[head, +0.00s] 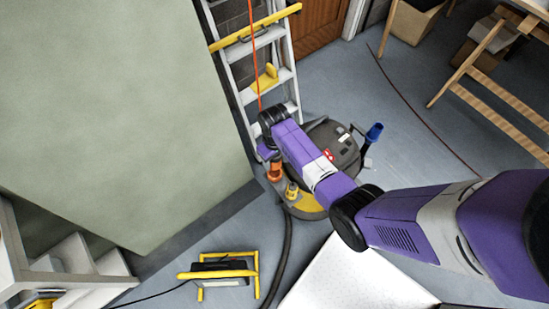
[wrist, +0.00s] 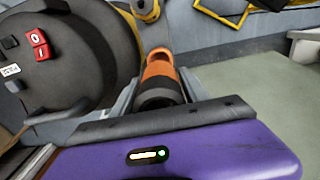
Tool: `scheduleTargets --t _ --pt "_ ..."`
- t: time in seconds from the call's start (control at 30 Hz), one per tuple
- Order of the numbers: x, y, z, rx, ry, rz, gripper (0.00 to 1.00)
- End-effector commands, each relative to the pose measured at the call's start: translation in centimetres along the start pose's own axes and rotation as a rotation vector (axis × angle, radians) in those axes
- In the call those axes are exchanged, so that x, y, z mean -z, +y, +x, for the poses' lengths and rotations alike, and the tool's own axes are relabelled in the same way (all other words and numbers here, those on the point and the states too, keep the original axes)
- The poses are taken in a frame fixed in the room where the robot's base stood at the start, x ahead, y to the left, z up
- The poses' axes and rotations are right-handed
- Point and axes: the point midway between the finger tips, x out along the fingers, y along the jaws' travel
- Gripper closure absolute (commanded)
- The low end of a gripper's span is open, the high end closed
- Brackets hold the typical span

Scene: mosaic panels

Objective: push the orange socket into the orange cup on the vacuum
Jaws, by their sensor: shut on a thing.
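My gripper (wrist: 160,98) is shut on a dark cylindrical piece with an orange part beyond it, which I take to be the orange socket (wrist: 159,72). The grey fingers stand on both sides of it. In the head view an orange piece (head: 275,172) shows just below my gripper (head: 268,156), at the left edge of the vacuum (head: 335,145). I cannot tell there where the socket ends and the orange cup begins, or how deep one sits in the other. The vacuum's dark round top also shows in the wrist view (wrist: 75,75), left of the fingers.
A yellow fitting (head: 291,190) and a blue one (head: 374,132) are on the vacuum. An orange cord (head: 255,60) hangs before the ladder (head: 248,45). A green panel (head: 120,110) stands left. A yellow-framed lamp (head: 220,270) and a black hose (head: 285,255) are on the floor.

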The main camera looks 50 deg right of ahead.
Motion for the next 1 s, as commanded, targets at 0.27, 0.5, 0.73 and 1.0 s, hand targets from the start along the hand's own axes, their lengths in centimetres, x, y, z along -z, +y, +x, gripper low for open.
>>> scheduleTargets --t 0.27,0.5,0.73,1.0 --pt "0.0 0.0 1.4 0.0 0.0 0.0 1.0" --pt "0.0 0.0 3.5 0.0 0.0 0.0 1.0" --pt "0.1 0.0 4.7 0.0 0.001 0.0 1.0" --pt "0.1 0.0 4.7 0.0 0.001 0.0 1.0"
